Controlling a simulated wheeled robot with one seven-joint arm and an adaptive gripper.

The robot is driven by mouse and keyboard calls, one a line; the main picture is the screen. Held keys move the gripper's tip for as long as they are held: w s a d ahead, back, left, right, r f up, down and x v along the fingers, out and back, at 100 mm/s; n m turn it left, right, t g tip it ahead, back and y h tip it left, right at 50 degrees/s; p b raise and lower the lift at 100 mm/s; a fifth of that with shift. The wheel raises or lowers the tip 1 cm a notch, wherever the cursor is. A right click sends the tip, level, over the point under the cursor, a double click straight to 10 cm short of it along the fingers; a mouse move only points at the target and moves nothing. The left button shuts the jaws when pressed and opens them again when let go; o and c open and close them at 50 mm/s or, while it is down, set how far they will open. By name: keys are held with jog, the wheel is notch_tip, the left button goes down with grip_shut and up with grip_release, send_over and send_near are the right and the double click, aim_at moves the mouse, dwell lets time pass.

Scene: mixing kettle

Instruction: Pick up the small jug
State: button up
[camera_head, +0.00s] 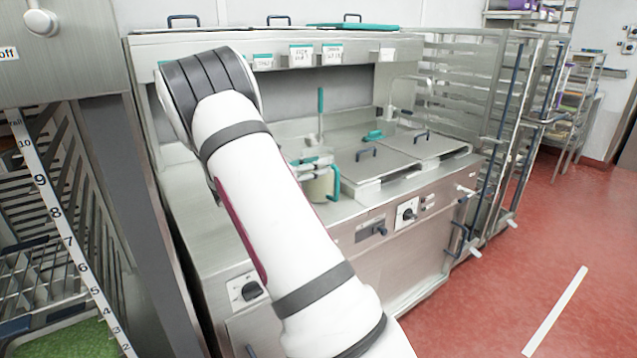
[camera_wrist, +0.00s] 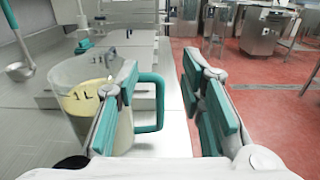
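The small jug (camera_wrist: 80,92) is clear, marked 1L, with pale yellow contents and a teal handle on its right side. It stands upright on the steel worktop, and in the head view the jug (camera_head: 319,188) shows just right of my arm. My gripper (camera_wrist: 163,105) is open, with teal pads on both fingers. The jug's handle lies in the gap between the fingers, nearer the left finger. The left finger overlaps the jug's right side in the picture; I cannot tell whether it touches. My arm hides part of the worktop in the head view.
Steel lids (camera_head: 385,160) with dark handles lie right of the jug. An upright teal-handled utensil (camera_head: 320,105) stands behind it. A ladle (camera_wrist: 20,70) shows left of the jug. A steel rack (camera_head: 480,110) stands right of the unit, beside open red floor (camera_head: 560,230).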

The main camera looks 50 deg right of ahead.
send_near(336, 197)
jog(key=d+r, duration=0.1)
jog(key=r, duration=0.1)
jog(key=d+r, duration=0.2)
jog(key=shift+s+r, duration=0.2)
jog(key=shift+r, duration=0.05)
jog(key=shift+x, duration=3.75)
jog(key=shift+w, duration=0.1)
jog(key=shift+c, duration=0.3)
grip_shut()
